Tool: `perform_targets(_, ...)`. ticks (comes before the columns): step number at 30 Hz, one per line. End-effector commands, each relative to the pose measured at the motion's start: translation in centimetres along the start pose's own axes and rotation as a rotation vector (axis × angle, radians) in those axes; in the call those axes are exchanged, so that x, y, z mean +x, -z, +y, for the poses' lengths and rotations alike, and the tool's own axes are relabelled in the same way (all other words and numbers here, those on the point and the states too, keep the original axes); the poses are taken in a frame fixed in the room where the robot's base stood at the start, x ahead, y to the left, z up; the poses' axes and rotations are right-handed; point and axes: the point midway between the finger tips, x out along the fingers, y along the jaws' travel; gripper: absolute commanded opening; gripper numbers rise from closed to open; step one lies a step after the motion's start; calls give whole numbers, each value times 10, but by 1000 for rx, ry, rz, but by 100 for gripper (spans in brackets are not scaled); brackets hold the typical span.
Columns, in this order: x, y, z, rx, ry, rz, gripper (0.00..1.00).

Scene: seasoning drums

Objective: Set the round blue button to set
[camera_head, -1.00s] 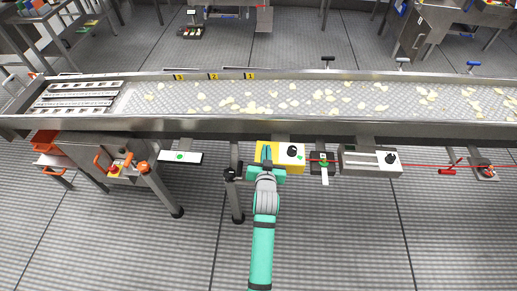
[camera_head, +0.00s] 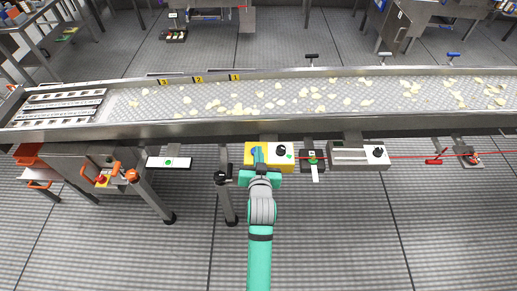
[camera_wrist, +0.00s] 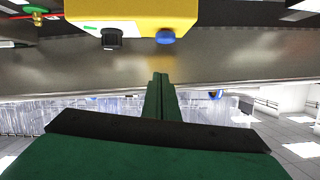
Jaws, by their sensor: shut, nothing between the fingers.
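The round blue button (camera_wrist: 165,37) is on the face of a yellow box (camera_wrist: 190,14) in the wrist view, beside a black knob (camera_wrist: 111,39). In the head view the yellow box (camera_head: 268,168) hangs at the near side of the conveyor, and the blue button (camera_head: 257,153) shows just beyond my fingertips. My gripper (camera_wrist: 160,76) is shut and empty. Its fingertips point toward the button, and a gap shows between them in the wrist view. In the head view, my gripper (camera_head: 258,163) overlaps the left part of the box.
The long metal conveyor (camera_head: 400,124) carrying pale chips runs behind the box. A post (camera_head: 227,190) stands close to the left.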

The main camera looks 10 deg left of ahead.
Motion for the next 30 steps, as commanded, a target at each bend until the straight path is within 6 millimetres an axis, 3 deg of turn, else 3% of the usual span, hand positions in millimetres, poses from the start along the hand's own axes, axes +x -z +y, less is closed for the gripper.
perform_targets(3, -23, 0, 0, 0, -1, 0, 0)
perform_targets(10, -49, 1, 3, 1, -6, 2, 0)
perform_targets(30, -54, 1, 0, 0, 0, 1, 0)
